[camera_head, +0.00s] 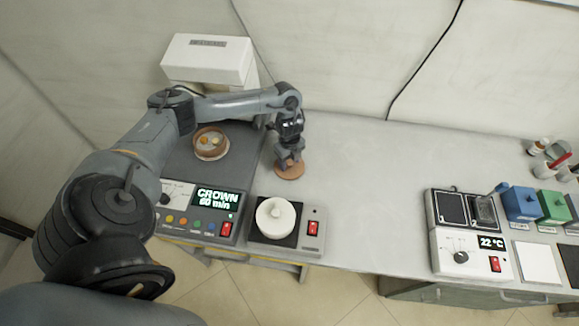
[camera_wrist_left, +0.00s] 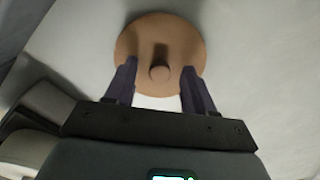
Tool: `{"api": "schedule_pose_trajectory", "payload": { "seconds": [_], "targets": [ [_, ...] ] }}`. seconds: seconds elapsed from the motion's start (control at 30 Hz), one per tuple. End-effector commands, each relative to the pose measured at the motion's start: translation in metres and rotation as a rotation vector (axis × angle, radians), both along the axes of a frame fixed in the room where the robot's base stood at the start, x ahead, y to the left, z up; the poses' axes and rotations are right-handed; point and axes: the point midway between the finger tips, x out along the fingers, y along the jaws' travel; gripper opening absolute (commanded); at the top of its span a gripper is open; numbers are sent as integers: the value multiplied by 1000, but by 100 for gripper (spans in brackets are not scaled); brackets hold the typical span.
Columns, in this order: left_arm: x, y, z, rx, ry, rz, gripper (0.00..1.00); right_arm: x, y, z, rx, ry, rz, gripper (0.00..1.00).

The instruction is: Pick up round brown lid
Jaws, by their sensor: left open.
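The round brown lid (camera_head: 289,172) lies flat on the grey table, just right of the dark-topped device in the head view. In the left wrist view the lid (camera_wrist_left: 190,50) shows from above, with a small round knob (camera_wrist_left: 159,73) at its middle. My left gripper (camera_head: 288,160) is over the lid, pointing down. In the left wrist view its two fingers (camera_wrist_left: 159,75) are apart, one on each side of the knob, with a gap to it. I cannot tell how high the fingertips are above the lid. My right gripper is not in view.
A round brown container (camera_head: 210,157) with small items inside stands on the dark-topped device (camera_head: 240,170). A white lidded pot (camera_head: 276,230) sits on a small device in front. A white box (camera_head: 208,59) is at the back. Free table lies to the right.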

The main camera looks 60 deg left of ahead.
Motion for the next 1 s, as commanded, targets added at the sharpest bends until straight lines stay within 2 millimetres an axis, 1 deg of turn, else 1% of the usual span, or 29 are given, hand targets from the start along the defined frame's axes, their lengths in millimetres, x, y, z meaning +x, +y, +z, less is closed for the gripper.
{"api": "schedule_pose_trajectory", "payload": {
  "seconds": [0.2,0.23,0.57,0.87,1.0],
  "targets": [
    [0,0,-1,1,0,0,54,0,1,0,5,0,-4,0],
    [0,0,-1,1,0,0,51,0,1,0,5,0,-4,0],
    [0,0,0,1,0,0,0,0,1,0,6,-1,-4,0],
    [0,0,1,1,-1,0,0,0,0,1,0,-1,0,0],
    [1,0,5,0,-2,0,0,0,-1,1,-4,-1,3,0]
  ]
}}
